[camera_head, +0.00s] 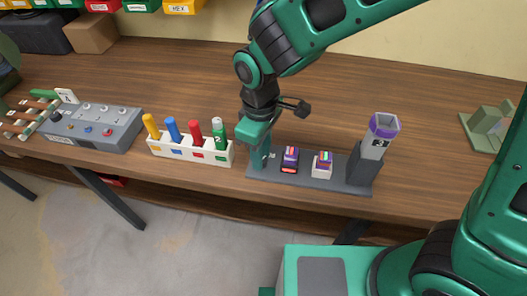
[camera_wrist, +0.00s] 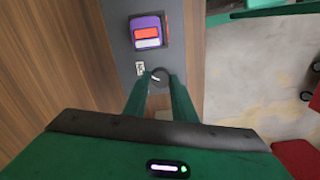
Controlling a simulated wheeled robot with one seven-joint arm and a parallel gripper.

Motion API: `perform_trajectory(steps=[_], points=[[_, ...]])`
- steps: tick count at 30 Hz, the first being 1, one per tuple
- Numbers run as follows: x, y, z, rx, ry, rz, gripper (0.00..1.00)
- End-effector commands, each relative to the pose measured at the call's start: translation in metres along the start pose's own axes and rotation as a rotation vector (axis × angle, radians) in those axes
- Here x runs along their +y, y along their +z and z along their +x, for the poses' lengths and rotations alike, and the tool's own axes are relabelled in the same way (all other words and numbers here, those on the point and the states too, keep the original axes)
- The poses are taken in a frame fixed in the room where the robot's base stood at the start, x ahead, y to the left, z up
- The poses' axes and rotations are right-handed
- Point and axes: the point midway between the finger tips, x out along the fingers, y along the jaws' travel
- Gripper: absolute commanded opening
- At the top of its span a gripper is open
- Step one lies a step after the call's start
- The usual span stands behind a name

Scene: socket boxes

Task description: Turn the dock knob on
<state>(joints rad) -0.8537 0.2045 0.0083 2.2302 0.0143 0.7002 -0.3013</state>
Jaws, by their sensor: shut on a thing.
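The dock is a dark grey base plate (camera_head: 330,183) near the table's front edge. In the wrist view its plate (camera_wrist: 125,45) runs up from my fingers. The dock knob (camera_wrist: 160,76) is a small dark round knob with a pale mark, at the plate's left end. My gripper (camera_head: 260,160) points down over that end; in the wrist view my gripper (camera_wrist: 158,84) has its fingers on either side of the knob, shut on it. The fingers hide the knob in the head view. A small white label (camera_wrist: 140,69) lies beside it.
On the dock stand a dark block with a purple top (camera_head: 290,158), a white block (camera_head: 322,164) and a tall grey holder (camera_head: 372,155). A white rack (camera_head: 190,149) with coloured pegs is close on the left. A grey switch box (camera_head: 95,128) stands farther left.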

Motion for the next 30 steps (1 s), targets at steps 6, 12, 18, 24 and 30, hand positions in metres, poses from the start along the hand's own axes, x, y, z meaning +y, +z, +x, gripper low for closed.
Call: perform_trajectory(steps=[6,12,18,24,30], points=[[0.001,-0.003,-0.001,0.009,0.002,0.000,0.02],[0.001,-0.002,-0.001,0.007,0.002,0.000,0.43],[0.001,-0.001,-0.001,0.004,0.002,0.000,0.43],[0.001,-0.002,-0.016,0.006,0.002,0.001,0.43],[0.001,-0.002,-0.053,0.009,0.002,0.000,0.43]])
